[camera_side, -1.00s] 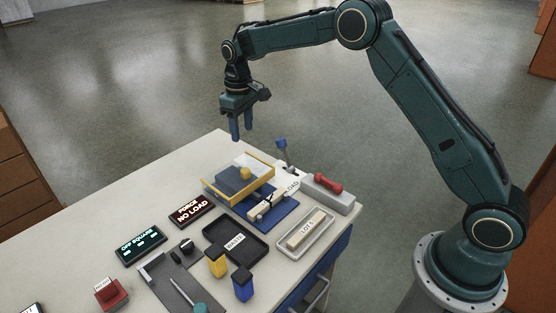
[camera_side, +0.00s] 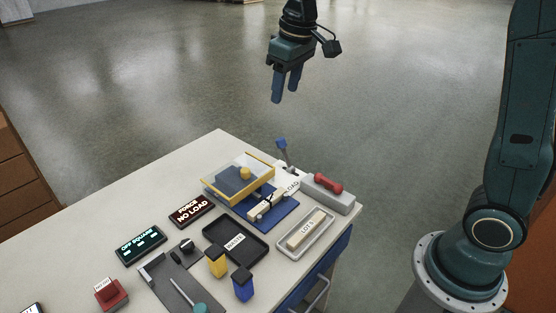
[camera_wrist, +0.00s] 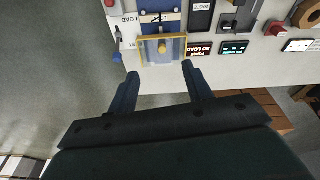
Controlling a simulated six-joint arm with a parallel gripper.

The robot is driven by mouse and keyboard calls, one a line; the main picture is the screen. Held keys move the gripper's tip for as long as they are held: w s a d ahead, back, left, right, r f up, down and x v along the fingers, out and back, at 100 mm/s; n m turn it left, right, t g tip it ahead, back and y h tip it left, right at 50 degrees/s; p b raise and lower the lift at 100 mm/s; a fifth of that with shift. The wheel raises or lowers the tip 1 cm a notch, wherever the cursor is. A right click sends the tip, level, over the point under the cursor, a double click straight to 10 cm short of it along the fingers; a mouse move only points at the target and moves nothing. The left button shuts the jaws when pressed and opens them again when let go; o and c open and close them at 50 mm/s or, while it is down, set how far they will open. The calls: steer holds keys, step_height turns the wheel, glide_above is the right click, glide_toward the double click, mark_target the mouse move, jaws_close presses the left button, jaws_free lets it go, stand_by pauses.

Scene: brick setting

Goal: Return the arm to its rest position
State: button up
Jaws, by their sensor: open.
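My gripper (camera_side: 286,88) hangs in the air above and beyond the far edge of the bench, with its blue fingers pointing down. It is open and empty. In the wrist view its two fingers (camera_wrist: 163,82) stand apart with only the bench edge and floor between and beyond them. The bench top (camera_side: 95,222) lies below it, well clear of the fingers. The upper arm is partly outside the side view.
A yellow-framed clear guard (camera_side: 222,194) stands over a blue fixture (camera_side: 283,218) holding a pale bar. A grey block with a red handle (camera_side: 328,189), a waste tray (camera_side: 222,228), a LOT tray (camera_side: 325,222), and two displays (camera_side: 142,246) share the bench.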

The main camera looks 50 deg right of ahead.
steer(key=s+m+t, duration=0.1)
steer(key=s+t, duration=0.2)
steer(key=s, duration=2.2)
steer(key=shift+s+f+m, duration=0.3)
steer(key=shift+f+m, duration=0.05)
steer(key=shift+m, duration=0.05)
